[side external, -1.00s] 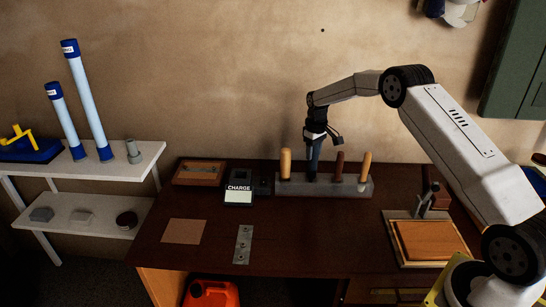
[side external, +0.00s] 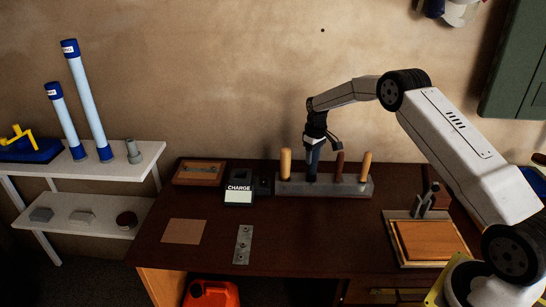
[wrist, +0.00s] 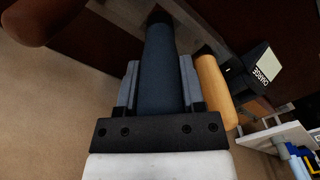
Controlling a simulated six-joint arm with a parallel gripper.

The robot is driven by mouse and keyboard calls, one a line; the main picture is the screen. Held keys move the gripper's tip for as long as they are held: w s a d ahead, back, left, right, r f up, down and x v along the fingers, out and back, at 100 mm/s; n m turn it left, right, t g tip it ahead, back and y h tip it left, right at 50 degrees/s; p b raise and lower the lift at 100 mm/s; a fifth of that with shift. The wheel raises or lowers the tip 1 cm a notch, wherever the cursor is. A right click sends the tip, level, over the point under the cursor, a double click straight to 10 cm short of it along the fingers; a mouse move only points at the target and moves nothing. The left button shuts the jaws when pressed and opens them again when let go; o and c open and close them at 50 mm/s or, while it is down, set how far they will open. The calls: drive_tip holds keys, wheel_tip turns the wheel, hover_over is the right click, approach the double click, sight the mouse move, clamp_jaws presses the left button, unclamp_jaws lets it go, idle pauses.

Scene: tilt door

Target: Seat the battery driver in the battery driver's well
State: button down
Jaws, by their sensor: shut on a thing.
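The battery driver (side external: 314,160) has a dark blue handle and stands roughly upright at the grey tool block (side external: 328,191), between wooden-handled tools. Its handle also fills the middle of the wrist view (wrist: 160,75). My gripper (side external: 316,145) is above the block, shut on the handle, with one finger on each side of it in the wrist view. The driver's lower end meets the block's top in the side view, but I cannot tell how deep it sits. The well itself is hidden behind the handle.
A light wooden handle (side external: 285,162) stands close to the left of the driver, a dark brown handle (side external: 339,166) and another light handle (side external: 365,166) to the right. The CHARGE unit (side external: 239,190) stands left of the block.

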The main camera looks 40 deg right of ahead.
drive_tip(key=shift+f, duration=0.7)
drive_tip(key=shift+c, duration=0.5)
unclamp_jaws()
drive_tip(key=shift+f, duration=0.1)
drive_tip(key=shift+r, duration=4)
